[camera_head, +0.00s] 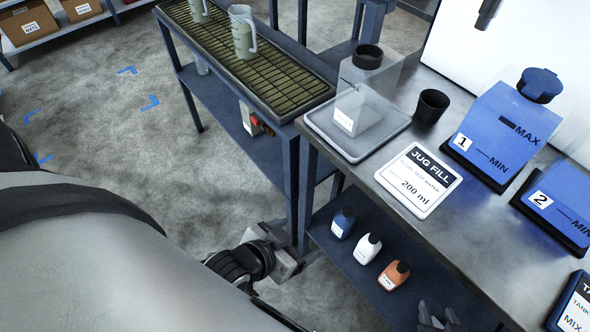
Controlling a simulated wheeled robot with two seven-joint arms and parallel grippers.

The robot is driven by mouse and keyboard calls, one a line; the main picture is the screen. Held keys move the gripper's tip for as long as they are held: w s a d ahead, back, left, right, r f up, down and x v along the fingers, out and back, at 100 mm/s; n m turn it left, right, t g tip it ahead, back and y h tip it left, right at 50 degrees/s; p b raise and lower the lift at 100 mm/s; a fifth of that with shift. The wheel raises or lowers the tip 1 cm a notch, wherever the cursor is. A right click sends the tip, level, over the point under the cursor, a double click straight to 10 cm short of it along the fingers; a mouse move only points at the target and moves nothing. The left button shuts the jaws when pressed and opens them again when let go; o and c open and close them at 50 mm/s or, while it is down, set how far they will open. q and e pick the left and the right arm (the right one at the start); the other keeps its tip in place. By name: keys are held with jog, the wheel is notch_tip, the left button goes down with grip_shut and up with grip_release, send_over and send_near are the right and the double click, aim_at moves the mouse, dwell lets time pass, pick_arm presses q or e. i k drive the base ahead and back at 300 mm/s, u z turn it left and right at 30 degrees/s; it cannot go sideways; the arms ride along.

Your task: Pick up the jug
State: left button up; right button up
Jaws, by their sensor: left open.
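A second similar jug (198,9) stands farther back and is cut by the top edge. My left gripper (292,262) is low beside the blue frame's leg, well below and away from both jugs. It is open, with nothing seen in it.
A metal counter (385,190) at right holds a clear container (365,105), a black cup (431,105), a "JUG FILL 200 ml" card (418,180) and blue tanks (500,130). Small bottles (367,248) stand on the lower shelf. Open floor (110,110) lies at left.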

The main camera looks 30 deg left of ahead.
aim_at(242, 28)
jog(key=u, duration=1.3)
